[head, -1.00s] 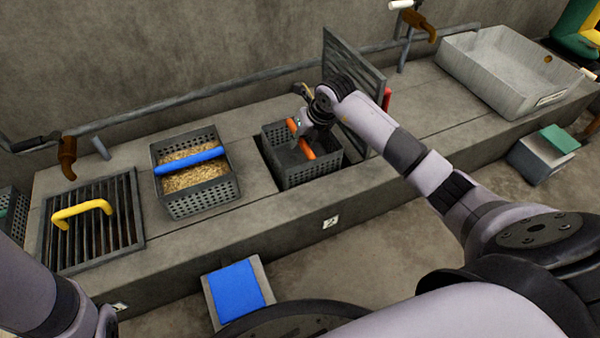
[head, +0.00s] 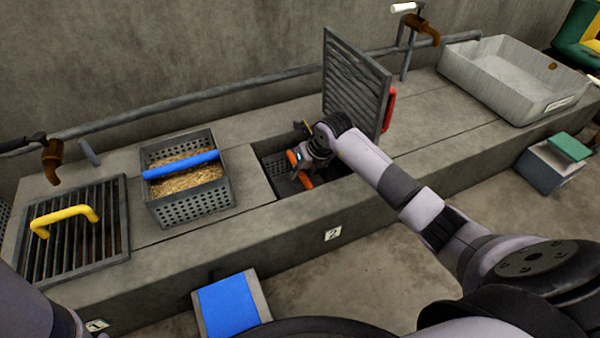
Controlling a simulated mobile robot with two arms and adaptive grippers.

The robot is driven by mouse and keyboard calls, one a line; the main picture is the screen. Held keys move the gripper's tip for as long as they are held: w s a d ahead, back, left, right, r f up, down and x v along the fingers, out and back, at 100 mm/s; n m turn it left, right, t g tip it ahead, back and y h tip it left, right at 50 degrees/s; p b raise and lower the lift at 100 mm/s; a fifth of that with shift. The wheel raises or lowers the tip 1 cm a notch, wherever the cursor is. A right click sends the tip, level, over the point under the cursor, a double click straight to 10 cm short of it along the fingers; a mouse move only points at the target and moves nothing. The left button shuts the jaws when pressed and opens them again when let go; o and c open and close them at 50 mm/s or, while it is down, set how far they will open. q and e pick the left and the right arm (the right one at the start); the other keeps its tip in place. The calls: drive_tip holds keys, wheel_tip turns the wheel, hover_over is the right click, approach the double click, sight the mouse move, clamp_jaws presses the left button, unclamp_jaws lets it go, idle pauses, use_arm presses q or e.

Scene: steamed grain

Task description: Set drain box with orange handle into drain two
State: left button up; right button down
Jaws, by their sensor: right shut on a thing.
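The drain box with the orange handle (head: 303,180) sits down inside the opening of drain two (head: 262,166), above the "2" label (head: 332,233). Most of its dark perforated wall is below the bench top. My right gripper (head: 304,168) is shut on the orange handle, at its middle. Part of the handle and box is hidden behind the gripper and wrist. My left arm (head: 35,310) shows only at the lower left edge; its gripper is out of view.
A raised grate with a red handle (head: 357,80) stands at the drain's back right. A grain-filled box with a blue handle (head: 188,185) stands on the bench to the left. A yellow-handled grate (head: 80,240) lies further left. A grey basin (head: 510,75) is at the right.

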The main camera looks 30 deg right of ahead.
drive_tip(key=c, duration=1.5)
unclamp_jaws()
drive_tip(key=p+v, duration=0.8)
drive_tip(key=v, duration=0.4)
